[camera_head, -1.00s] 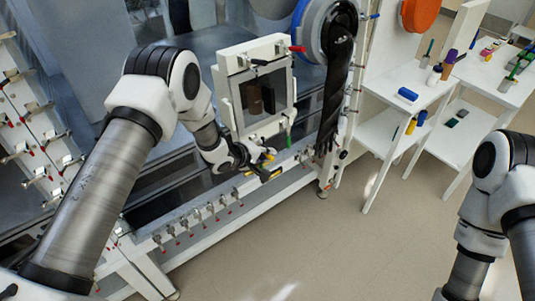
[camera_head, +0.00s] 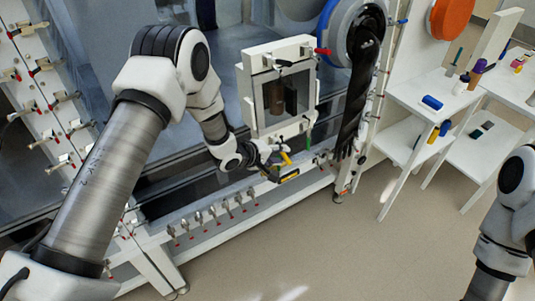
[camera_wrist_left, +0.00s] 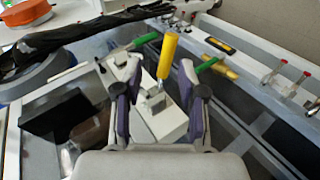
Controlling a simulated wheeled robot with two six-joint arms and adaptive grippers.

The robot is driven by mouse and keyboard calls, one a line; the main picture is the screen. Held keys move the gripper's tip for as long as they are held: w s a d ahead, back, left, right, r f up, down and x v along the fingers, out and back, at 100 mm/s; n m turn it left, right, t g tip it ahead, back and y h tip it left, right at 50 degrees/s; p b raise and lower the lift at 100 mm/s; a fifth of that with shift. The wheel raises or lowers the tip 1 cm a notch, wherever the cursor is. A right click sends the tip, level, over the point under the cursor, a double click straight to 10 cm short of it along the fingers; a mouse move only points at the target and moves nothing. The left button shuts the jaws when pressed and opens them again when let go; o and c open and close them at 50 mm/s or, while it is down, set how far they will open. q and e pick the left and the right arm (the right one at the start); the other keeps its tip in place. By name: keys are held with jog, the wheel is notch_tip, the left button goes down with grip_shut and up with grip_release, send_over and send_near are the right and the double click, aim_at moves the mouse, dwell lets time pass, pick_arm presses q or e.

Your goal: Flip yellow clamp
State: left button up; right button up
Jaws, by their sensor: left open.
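The yellow clamp (camera_wrist_left: 168,55) shows as a yellow handle on a metal base, standing up and slightly tilted in the left wrist view. It also shows in the head view (camera_head: 286,158), small, below the white framed door. My left gripper (camera_wrist_left: 161,72) is open, with one purple-padded finger on each side of the clamp; I cannot tell whether either touches it. In the head view the left gripper (camera_head: 273,161) is beside the clamp, and its wrist partly hides the door's lower edge. My right arm is at the right edge; its gripper is out of view.
Green handles (camera_wrist_left: 140,42) (camera_wrist_left: 207,64) flank the clamp. The white framed door (camera_head: 246,101) stands just above it. A black-and-yellow device (camera_wrist_left: 219,46) lies on the ledge. A black glove (camera_head: 352,110) hangs right of the door. Small clamps (camera_head: 212,212) line the front rail.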

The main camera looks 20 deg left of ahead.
pick_arm(q)
jog(key=v, duration=0.8)
jog(key=shift+s+r, duration=0.2)
jog(key=shift+w+a, duration=0.1)
jog(key=c, duration=0.7)
jog(key=shift+w+r+m, duration=0.1)
jog(key=shift+r+m, duration=0.1)
jog(key=shift+m, duration=0.5)
grip_shut()
notch_tip(320, 180, up, 5)
jog(key=w+d+m+t+h, duration=0.2)
jog(key=m+t+h, duration=0.1)
jog(key=m, duration=0.5)
jog(key=s+a+f+m+t+h+b, duration=0.1)
jog(key=a+f+m+h+b, duration=0.15)
jog(key=f+m+b, duration=0.8)
jog(key=s+a+f+n+t+h+b, duration=0.15)
jog(key=f+h+b, duration=0.3)
jog(key=b, duration=1.25)
jog(key=s+a+f+m+t+h+b, duration=0.25)
jog(key=f+m+b, duration=0.4)
jog(key=b, duration=0.65)
jog(key=w+d+r+n, duration=0.1)
jog(key=w+d+r, duration=0.5)
jog(key=w+d, duration=0.2)
jog(key=shift+w+r+n+g+b, duration=0.2)
jog(key=shift+w+n+g+b, duration=0.15)
jog(key=shift+w+g, duration=0.1)
